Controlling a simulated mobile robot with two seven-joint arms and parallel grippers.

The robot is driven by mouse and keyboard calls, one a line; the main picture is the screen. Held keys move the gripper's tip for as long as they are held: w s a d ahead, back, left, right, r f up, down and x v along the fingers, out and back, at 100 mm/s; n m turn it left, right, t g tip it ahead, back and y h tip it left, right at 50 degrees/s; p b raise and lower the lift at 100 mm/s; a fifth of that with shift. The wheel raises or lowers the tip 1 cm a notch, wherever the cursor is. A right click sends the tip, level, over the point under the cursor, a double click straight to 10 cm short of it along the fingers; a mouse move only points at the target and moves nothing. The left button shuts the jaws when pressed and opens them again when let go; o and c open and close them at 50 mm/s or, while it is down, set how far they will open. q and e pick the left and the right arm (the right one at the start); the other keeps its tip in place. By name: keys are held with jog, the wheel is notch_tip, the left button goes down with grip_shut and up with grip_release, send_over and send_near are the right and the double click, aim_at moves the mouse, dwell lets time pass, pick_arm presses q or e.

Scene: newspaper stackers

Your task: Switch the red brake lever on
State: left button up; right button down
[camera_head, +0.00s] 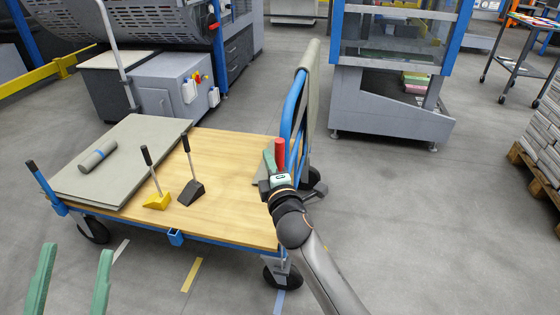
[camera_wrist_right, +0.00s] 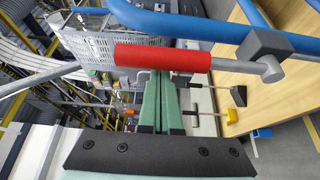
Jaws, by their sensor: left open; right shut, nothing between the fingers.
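The red brake lever (camera_head: 280,152) shows by the blue upright frame (camera_head: 291,116) at the cart's right end. In the right wrist view the red lever (camera_wrist_right: 162,58) lies across the upper middle, on a grey rod beside a blue tube. My right gripper (camera_head: 268,156) is beside the lever in the head view. In the wrist view its green fingers (camera_wrist_right: 160,85) are together, with their tips close to the red grip; I cannot tell whether they touch it. My left gripper (camera_head: 75,255) is open and empty at the lower left, its two green fingers apart.
The cart's wooden deck (camera_head: 230,168) carries a grey board stack (camera_head: 122,150) with a roll (camera_head: 98,154) on it. A yellow wedge (camera_head: 157,201) and a black wedge (camera_head: 191,193) have upright handles. Grey machines stand behind. The floor (camera_head: 420,220) to the right is clear.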

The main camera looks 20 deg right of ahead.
pick_arm(q)
jog(key=shift+s+d+r+m+h, duration=0.4)
jog(key=shift+s+d+r, duration=0.1)
jog(key=shift+d, duration=0.05)
pick_arm(e)
jog(key=shift+s+d, duration=0.3)
pick_arm(q)
jog(key=shift+s+a+r, duration=0.1)
jog(key=shift+s, duration=0.05)
pick_arm(e)
jog(key=shift+d, duration=0.15)
